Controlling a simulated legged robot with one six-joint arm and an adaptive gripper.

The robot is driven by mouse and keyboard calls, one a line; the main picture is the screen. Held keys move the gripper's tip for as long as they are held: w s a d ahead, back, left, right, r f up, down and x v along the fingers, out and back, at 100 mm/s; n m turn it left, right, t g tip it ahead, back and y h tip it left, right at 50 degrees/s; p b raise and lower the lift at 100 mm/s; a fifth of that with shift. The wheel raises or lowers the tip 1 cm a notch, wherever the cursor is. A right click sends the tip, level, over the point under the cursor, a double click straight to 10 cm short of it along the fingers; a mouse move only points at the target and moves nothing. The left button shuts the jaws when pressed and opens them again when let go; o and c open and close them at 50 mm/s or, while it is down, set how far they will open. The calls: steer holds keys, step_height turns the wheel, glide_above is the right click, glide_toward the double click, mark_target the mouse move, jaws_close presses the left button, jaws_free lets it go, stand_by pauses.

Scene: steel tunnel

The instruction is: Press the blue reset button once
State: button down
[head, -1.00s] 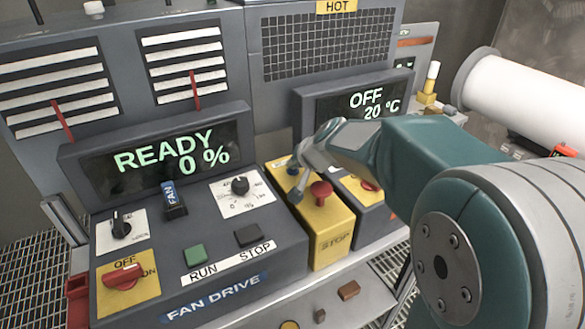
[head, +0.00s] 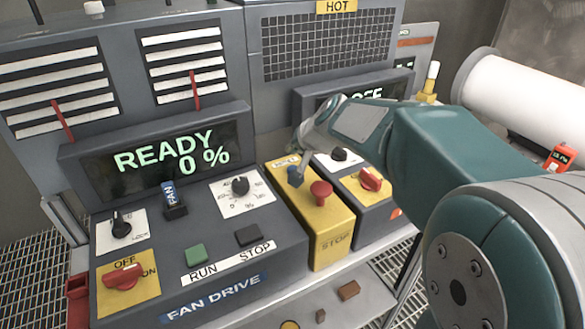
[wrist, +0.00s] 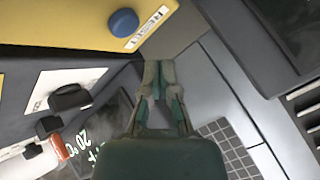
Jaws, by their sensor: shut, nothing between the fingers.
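The blue reset button (head: 295,177) sits on top of the yellow box (head: 329,222), behind the red mushroom button (head: 320,190). My gripper (head: 301,163) is over the back end of the box, just behind the blue button in the head view. In the wrist view, the blue button (wrist: 123,22) lies up and left of my fingertips (wrist: 161,68), with a gap in the picture. My gripper is shut and empty. The head view does not clearly show whether the fingertips touch the button or box.
The fan drive panel (head: 222,262), with RUN (head: 196,255) and STOP (head: 248,235) buttons, stands left of the yellow box. The heater panel with a red switch (head: 371,179) stands close on its right. A grey cabinet with a mesh grille (head: 333,46) rises behind.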

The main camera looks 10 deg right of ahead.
steer(key=shift+r, duration=1.2)
steer(key=shift+s, duration=0.25)
steer(key=s+f+n+g+h, duration=0.1)
steer(key=s+f+n, duration=0.1)
steer(key=s, duration=1.2)
steer(key=s+d+f+n+g+h, duration=0.1)
steer(key=s+f+n+g+h, duration=0.1)
steer(key=s, duration=1.2)
steer(key=shift+d+f+n, duration=0.15)
steer(key=shift+f+n, duration=0.25)
steer(key=shift+f, duration=0.15)
